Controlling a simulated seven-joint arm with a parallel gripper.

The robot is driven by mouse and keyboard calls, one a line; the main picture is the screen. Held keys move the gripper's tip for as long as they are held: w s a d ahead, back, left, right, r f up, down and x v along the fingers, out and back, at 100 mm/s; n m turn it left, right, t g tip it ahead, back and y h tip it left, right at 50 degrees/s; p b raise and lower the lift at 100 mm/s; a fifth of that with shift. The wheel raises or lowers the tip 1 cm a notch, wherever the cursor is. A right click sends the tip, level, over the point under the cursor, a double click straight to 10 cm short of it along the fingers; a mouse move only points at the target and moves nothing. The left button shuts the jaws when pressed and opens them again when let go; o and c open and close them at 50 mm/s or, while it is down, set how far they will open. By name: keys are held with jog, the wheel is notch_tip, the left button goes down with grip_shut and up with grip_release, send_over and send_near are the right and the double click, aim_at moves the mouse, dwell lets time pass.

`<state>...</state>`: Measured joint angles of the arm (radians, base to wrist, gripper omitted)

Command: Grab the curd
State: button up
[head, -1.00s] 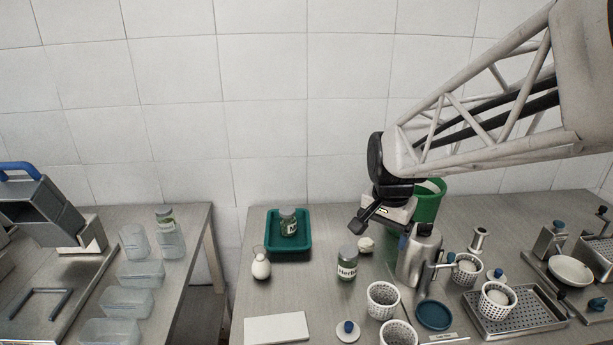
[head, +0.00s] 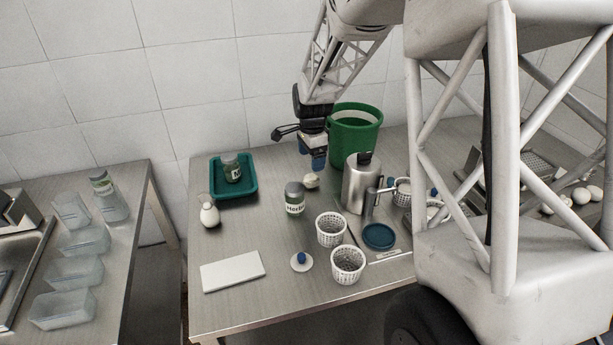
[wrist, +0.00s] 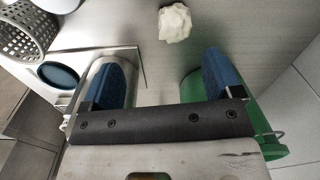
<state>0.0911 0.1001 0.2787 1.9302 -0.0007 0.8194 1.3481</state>
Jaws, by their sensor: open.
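The curd is a small off-white lump (head: 312,181) on the steel table, between the herb jar and the green bucket in the head view. In the wrist view the curd (wrist: 175,22) lies near the top edge, beyond the fingertips and roughly between their lines. My gripper (head: 318,160) is above the table, just above and behind the curd. In the wrist view my gripper (wrist: 163,75) shows two blue fingers spread apart with nothing between them.
A green bucket (head: 343,140) stands close behind my gripper. A steel jug (head: 358,190) is to the right of the curd.

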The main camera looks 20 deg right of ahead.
aim_at(311, 175)
jog(key=shift+w+d+f+m, duration=0.15)
jog(key=shift+w+f+m, duration=0.15)
jog(key=shift+w+f, duration=0.3)
jog(key=shift+w+d+f+m, duration=0.15)
jog(key=shift+w+f+m, duration=0.15)
jog(key=shift+w+f, duration=0.25)
jog(key=shift+f, duration=1.3)
jog(key=shift+f, duration=0.1)
jog(key=shift+f, duration=2.5)
jog(key=c, duration=1)
jog(key=shift+c, duration=0.2)
